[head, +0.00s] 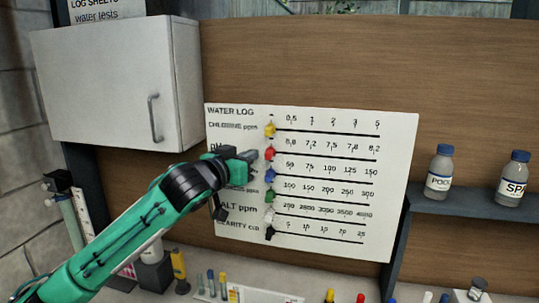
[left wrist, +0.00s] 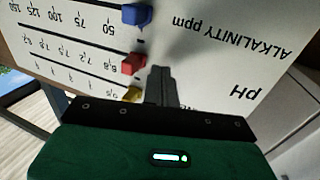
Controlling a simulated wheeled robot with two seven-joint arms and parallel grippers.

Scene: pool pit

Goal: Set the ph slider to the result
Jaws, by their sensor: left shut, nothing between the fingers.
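The white WATER LOG board (head: 395,135) hangs on the wood wall and bears several horizontal slider tracks. The red pH slider (head: 269,153) is at the left end of its track, by the lowest mark; it also shows in the left wrist view (left wrist: 133,63). My left gripper (head: 248,157) is shut and empty, its tips just left of the red slider, over the pH label. In the left wrist view the shut fingers (left wrist: 161,86) are right beside the red slider; I cannot tell if they touch it. My right gripper is not in view.
A yellow slider (head: 270,129) is above and a blue slider (head: 270,176) below the red one, both at the left ends. A white cabinet (head: 110,85) hangs at upper left. Bottles (head: 439,172) stand on a shelf at right. Small bottles and tubes line the counter below.

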